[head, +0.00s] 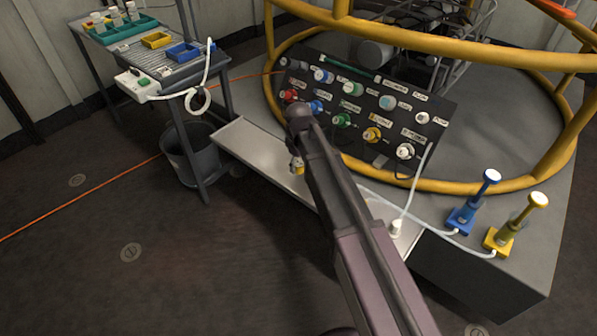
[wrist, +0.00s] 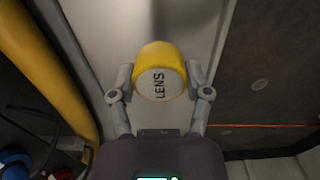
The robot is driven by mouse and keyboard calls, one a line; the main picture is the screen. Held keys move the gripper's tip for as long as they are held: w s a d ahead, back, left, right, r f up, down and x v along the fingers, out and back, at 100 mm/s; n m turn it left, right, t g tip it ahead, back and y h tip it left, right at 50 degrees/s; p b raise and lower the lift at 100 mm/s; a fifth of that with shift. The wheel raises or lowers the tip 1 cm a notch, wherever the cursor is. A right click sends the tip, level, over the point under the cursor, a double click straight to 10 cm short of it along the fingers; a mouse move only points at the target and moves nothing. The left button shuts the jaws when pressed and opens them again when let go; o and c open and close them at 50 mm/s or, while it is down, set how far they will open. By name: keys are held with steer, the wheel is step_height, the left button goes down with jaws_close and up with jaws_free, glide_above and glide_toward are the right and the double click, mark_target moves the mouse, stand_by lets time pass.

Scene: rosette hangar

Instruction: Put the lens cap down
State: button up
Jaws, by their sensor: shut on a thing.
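The lens cap (wrist: 161,84) is a yellow round cap with a pale face lettered "LENS". My gripper (wrist: 160,76) is shut on it, one grey finger on each side. In the head view the cap (head: 297,168) shows small beside my arm, over the pale ledge (head: 245,142) in front of the panel. The ledge also lies behind the cap in the wrist view (wrist: 112,35). I cannot tell whether the cap touches the ledge. My arm hides most of the gripper and part of the ledge in the head view.
A dark panel (head: 330,104) with several coloured, labelled fittings stands behind the ledge, inside a yellow rail (head: 430,42). A white plug (head: 395,229) with a hose is at the ledge's right end. Blue (head: 461,219) and yellow (head: 499,240) pumps stand right. A bin (head: 187,160) is left.

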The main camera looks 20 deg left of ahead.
mark_target(298, 176)
steer(key=shift+w+a, duration=0.1)
steer(key=shift+w, duration=0.05)
steer(key=shift+f+b, duration=1.75)
steer(key=shift+f, duration=0.05)
steer(key=shift+f, duration=0.1)
steer(key=o, duration=1.3)
steer(key=shift+o, duration=0.2)
step_height(298, 176, up, 12)
steer(key=p, duration=1.2)
